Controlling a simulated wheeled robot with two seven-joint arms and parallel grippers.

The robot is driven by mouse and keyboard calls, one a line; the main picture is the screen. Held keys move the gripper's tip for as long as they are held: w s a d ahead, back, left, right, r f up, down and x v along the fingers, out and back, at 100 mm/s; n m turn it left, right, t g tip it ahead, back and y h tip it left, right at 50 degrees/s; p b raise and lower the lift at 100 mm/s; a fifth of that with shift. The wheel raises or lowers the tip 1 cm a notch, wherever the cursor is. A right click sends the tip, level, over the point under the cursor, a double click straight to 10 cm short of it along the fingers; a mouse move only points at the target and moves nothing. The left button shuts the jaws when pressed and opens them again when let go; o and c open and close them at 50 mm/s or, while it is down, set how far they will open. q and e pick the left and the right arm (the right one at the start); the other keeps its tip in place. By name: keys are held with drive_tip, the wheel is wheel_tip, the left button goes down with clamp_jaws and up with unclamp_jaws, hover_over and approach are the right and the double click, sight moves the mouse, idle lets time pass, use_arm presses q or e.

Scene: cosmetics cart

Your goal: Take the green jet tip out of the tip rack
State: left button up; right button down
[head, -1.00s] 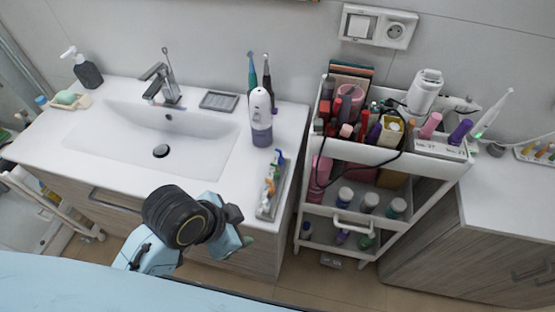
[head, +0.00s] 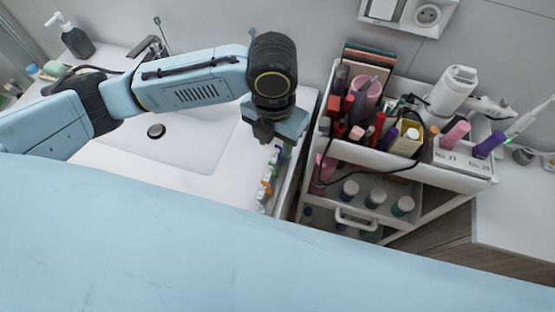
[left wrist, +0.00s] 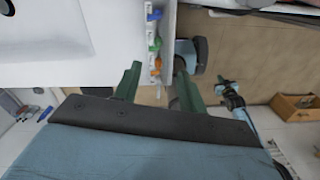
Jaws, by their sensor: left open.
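The narrow tip rack (head: 284,186) lies along the right edge of the sink counter, with several small coloured tips in it. In the left wrist view the green jet tip (left wrist: 155,44) stands between a blue tip (left wrist: 154,16) and an orange one (left wrist: 155,66). My left gripper (head: 272,138) is over the far end of the rack in the head view, pointing down. In the left wrist view its two dark green fingers (left wrist: 157,80) are apart and empty, on either side of the row's line. What looks like my right gripper (left wrist: 224,90) shows small, its jaws unclear.
A white cart (head: 408,165) crowded with cosmetics stands close to the right of the rack. The sink basin (head: 180,140) is to the left. My blue body hides the lower head view.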

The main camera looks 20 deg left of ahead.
sight(274, 165)
use_arm(q)
wheel_tip(274, 165, down, 13)
drive_tip(key=shift+a+f, duration=0.1)
drive_tip(key=shift+a, duration=0.05)
clamp_jaws()
idle(0.6)
